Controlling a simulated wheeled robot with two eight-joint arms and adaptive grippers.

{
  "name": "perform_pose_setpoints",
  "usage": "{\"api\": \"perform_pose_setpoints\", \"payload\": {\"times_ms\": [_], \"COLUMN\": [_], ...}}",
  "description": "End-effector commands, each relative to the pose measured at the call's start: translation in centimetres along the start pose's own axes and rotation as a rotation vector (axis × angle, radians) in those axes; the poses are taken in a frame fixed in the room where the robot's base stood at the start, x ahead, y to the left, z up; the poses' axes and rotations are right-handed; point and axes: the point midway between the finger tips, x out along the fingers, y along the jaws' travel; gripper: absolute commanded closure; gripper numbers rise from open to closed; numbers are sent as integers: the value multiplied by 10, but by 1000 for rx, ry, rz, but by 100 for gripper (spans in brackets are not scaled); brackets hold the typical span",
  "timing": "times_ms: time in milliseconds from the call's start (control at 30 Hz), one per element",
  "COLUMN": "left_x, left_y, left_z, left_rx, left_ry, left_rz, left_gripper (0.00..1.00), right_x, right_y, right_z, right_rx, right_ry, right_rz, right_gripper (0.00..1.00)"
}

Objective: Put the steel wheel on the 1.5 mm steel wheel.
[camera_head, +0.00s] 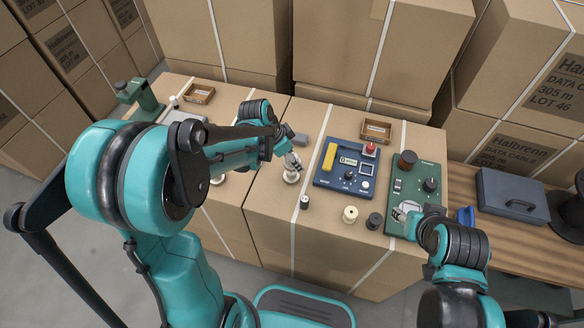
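My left gripper (292,162) points down over the front of the boxes. A small pale, silvery wheel-like piece (291,177) is right under its fingertips. I cannot tell whether the fingers hold it or are only above it. My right gripper (403,212) is low over the near end of the green board. Its fingers are too small to read, and no held piece can be made out. Other small spools stand in front of the blue panel: a dark-and-pale one (304,202), a cream one (350,214) and a dark one (374,221). No 1.5 mm label is readable.
A blue panel (328,181) with a yellow block and red button lies mid-top. The green board (397,190) carries a brown spool and black knob. Wooden trays (376,130) stand behind. A grey case (511,194) is on the right table. My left arm covers the left boxes.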

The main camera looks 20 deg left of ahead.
Motion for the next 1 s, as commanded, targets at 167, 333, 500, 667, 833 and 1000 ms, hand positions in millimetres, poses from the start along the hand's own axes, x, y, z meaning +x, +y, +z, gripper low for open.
{"api": "perform_pose_setpoints", "payload": {"times_ms": [167, 333, 500, 667, 833, 1000], "left_x": [8, 32, 42, 41, 45, 44], "left_y": [-8, -8, -7, -7, -7, -7], "left_z": [3, 12, 17, 16, 18, 18], "left_rx": [-1, -1, -1, -1, -1, -1], "left_ry": [0, 0, 1, 1, 0, 0], "left_rz": [0, 0, 0, 0, 0, 0], "left_gripper": [80, 80, 80, 80, 44, 26], "right_x": [4, 15, 19, 18, 21, 20], "right_y": [0, 0, 0, 0, 0, 0], "right_z": [3, 11, 14, 13, 15, 14], "right_rx": [0, 0, 0, 0, 0, 0], "right_ry": [0, 0, 0, 0, 0, 0], "right_rz": [0, 0, 0, 0, 0, 0], "right_gripper": [56, 56, 56, 56, 56, 56]}}
